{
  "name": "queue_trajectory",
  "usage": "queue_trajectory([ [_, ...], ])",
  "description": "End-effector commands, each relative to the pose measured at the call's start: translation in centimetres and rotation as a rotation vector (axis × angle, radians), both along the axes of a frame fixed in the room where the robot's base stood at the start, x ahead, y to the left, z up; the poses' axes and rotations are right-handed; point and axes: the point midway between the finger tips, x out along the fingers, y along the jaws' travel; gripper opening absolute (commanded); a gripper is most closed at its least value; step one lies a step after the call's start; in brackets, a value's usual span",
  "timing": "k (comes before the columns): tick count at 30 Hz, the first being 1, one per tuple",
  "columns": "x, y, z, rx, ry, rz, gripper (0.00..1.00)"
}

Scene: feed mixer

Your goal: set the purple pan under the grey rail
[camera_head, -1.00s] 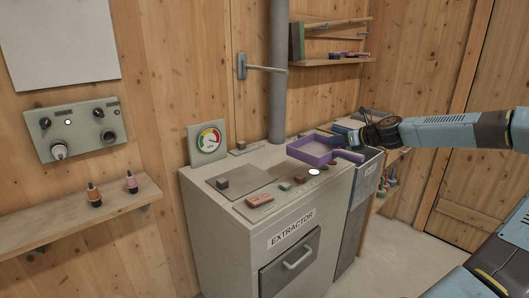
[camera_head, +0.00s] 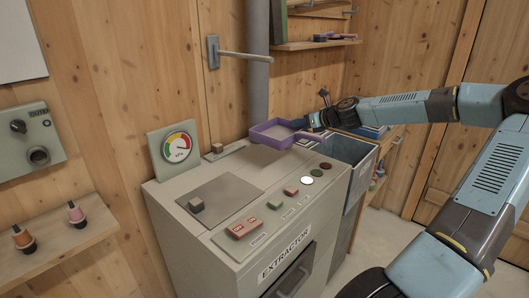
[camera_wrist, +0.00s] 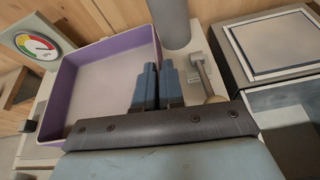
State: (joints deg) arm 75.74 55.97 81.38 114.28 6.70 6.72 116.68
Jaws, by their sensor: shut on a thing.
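The purple pan (camera_head: 277,142) is a shallow square tray with a pale inside. It is over the back right of the extractor's top, near the foot of the grey pipe; I cannot tell whether it touches the top. My gripper (camera_head: 322,121) is at its right, shut on the pan's handle side. In the wrist view the pan (camera_wrist: 65,95) fills the left and my fingers (camera_wrist: 158,85) hide the grip. A grey bar (camera_head: 245,56) on a wall plate, above and left of the pan, looks like the grey rail, but I am not certain.
The extractor top (camera_head: 250,187) carries buttons, a plate with a knob and a pressure gauge (camera_head: 177,147). The grey pipe (camera_head: 258,90) rises behind the pan. A grey bin-like unit (camera_head: 350,150) stands at the right. A wall shelf (camera_head: 315,44) holds small items.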

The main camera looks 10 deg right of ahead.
Motion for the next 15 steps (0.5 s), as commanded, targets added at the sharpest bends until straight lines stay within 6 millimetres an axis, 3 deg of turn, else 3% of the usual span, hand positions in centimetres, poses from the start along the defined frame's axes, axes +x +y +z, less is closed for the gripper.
queue_trajectory([
  [9, 2.3, 4.8, -2.8, 0.000, 0.000, -0.012, 0.00],
  [15, 3.3, 7.0, -5.9, 0.001, 0.000, -0.016, 0.00],
])
